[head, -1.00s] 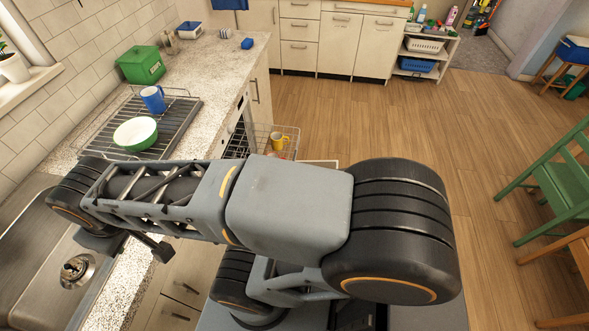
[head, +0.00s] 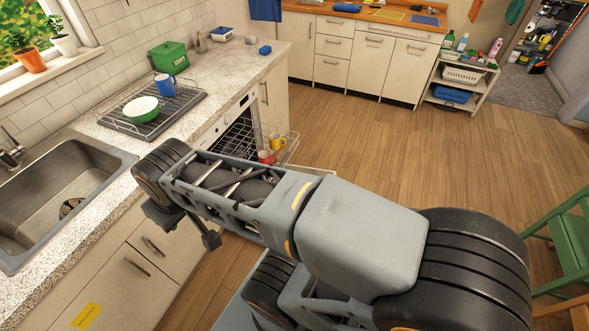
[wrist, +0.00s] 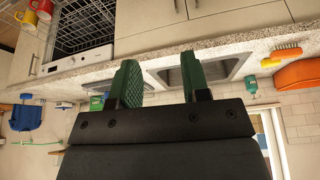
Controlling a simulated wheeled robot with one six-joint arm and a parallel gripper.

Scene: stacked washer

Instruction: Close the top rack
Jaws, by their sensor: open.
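The top rack (head: 291,152) is a wire rack standing out of the dishwasher (head: 207,139), with a yellow mug (head: 276,139) and a red mug (head: 265,156) in it. My arm hides the space below it. In the wrist view, which looks upside down, the dishwasher's dark opening with wire racking (wrist: 85,28) is at upper left, and the yellow mug (wrist: 28,18) and red mug (wrist: 45,6) show at the left edge. My gripper (wrist: 160,84) has two green fingers spread apart with nothing between them. It is apart from the rack, with the sink behind the fingers.
The counter holds a drying rack (head: 188,103) with a green-and-white bowl (head: 141,108) and blue mug (head: 165,85). The sink (head: 60,185) is at left. A green chair (head: 568,235) stands at right. The wooden floor (head: 400,150) beyond the rack is clear.

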